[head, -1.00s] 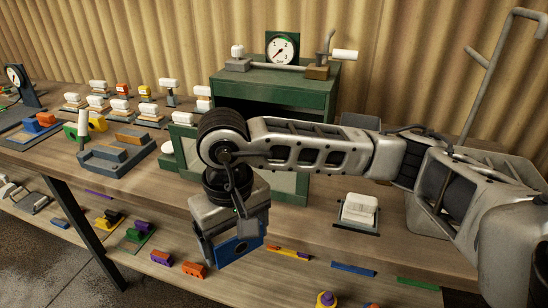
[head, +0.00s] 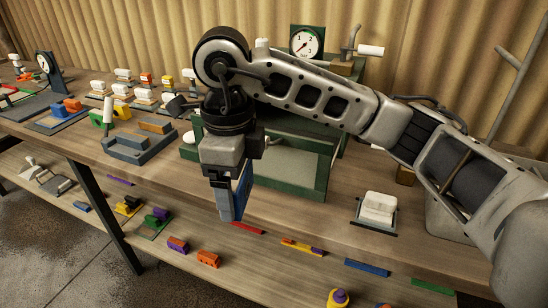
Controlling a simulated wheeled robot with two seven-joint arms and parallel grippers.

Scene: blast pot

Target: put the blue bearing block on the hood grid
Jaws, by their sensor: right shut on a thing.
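My right gripper (head: 228,205) points downward, shut on the blue bearing block (head: 243,188). Its fingers hide part of the block, whose blue face shows to the right of them. Gripper and block are in the air before the left part of the green hood (head: 321,178), near the table's front edge. The hood is a green cabinet with a pale grey-green panel (head: 290,158) inside a green frame. My right arm covers much of its upper part. I cannot tell clearly which surface is the grid. My left gripper is not in view.
A pressure gauge (head: 307,41) stands on the hood. A grey stepped block (head: 137,146) and several white-topped pieces are on the table at the left. A white piece on a dark stand (head: 378,209) is at the right. A lower shelf holds small coloured parts.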

